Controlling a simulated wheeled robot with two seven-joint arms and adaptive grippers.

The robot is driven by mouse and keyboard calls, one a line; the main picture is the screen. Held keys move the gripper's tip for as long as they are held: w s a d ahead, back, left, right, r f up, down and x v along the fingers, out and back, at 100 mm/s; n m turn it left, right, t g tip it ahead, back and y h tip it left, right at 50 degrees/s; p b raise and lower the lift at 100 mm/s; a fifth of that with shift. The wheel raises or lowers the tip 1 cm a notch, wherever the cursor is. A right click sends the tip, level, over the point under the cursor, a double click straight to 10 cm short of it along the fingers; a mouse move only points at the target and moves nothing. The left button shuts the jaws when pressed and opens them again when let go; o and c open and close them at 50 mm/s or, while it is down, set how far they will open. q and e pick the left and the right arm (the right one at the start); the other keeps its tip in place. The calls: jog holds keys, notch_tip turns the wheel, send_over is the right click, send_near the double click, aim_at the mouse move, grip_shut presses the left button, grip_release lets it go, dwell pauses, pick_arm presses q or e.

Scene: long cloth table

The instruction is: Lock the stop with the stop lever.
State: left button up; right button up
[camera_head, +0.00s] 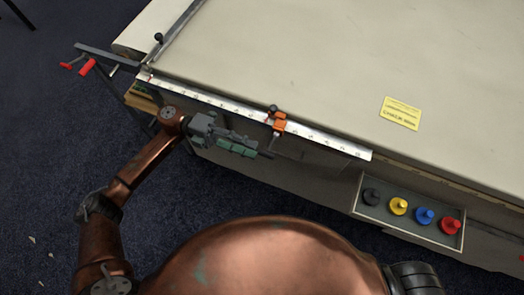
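The orange stop (279,126) sits on the white ruler rail (330,145) along the table's front edge. A small dark lever or knob (272,109) shows at the stop's upper left; whether it is locked cannot be told. My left gripper (258,146) points right, in front of the table edge, just to the lower left of the stop and apparently apart from it. Its fingers overlap in this view, so their opening is unclear. Nothing is visibly held. My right gripper is not in view.
A grey tray (368,211) with black, yellow, blue and red knobs hangs at the front right. A yellow label (400,113) lies on the pale table (300,60). A metal fence bar (180,29) and red-handled clamps (87,67) are at the upper left.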

pick_arm(q)
jog(key=v, duration=0.5)
jog(key=shift+w+a, duration=0.2)
jog(key=shift+a, duration=0.15)
